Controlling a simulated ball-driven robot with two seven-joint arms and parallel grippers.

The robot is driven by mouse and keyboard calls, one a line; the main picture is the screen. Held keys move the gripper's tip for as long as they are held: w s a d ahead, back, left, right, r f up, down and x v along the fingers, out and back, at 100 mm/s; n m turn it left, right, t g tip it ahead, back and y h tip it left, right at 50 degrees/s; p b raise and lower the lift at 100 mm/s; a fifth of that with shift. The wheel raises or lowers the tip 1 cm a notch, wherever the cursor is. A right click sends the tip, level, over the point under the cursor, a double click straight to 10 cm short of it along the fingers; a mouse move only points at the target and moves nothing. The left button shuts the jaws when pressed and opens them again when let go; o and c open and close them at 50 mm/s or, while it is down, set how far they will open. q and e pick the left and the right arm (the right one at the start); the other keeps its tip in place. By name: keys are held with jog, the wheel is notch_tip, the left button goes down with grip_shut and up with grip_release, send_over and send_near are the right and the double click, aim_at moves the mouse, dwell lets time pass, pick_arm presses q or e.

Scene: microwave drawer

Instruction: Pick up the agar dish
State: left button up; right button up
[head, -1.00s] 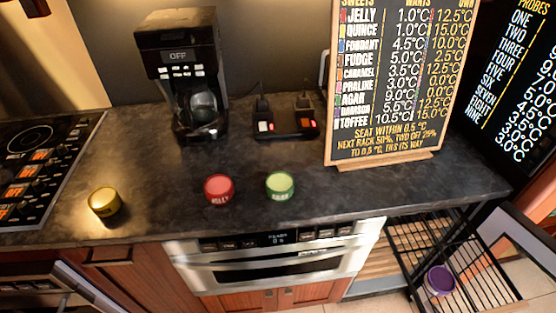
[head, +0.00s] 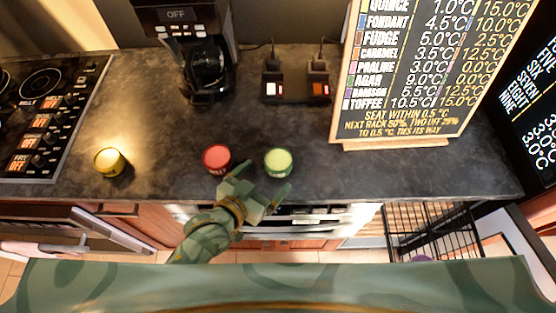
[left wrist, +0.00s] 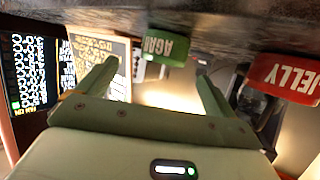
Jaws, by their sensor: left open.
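The agar dish (head: 278,162) is a small round pale-green dish on the dark counter in the head view. In the left wrist view the green dish (left wrist: 168,47) shows its AGAR label, beyond and between my finger tips. My left gripper (head: 263,179) is open and empty at the counter's front edge, just in front of the agar dish and apart from it. Its two fingers (left wrist: 157,71) spread wide in the left wrist view. My right gripper is not in view.
A red jelly dish (head: 216,158) stands close left of the agar dish, near my left finger. A yellow dish (head: 109,161) is further left. A coffee maker (head: 203,72), a two-slot device (head: 296,88) and a menu board (head: 405,70) stand behind. A wire rack (head: 440,232) is at right.

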aim_at(278, 162)
pick_arm(q)
jog(key=x, duration=0.3)
jog(key=shift+f, duration=0.1)
jog(key=shift+w+d, duration=0.1)
jog(key=shift+w, duration=0.15)
jog(key=x, duration=0.1)
jog(key=b+x, duration=0.1)
jog(key=x, duration=0.3)
jog(key=shift+w+a+f+b, duration=0.15)
jog(key=shift+a+f+b, duration=0.15)
jog(key=shift+f+b, duration=0.05)
jog(key=shift+r, duration=0.1)
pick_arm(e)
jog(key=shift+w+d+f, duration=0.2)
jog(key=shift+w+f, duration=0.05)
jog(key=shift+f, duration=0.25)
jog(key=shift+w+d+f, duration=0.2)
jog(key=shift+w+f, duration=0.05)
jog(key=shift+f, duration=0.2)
pick_arm(q)
jog(key=shift+c, duration=1.3)
jog(key=c, duration=1)
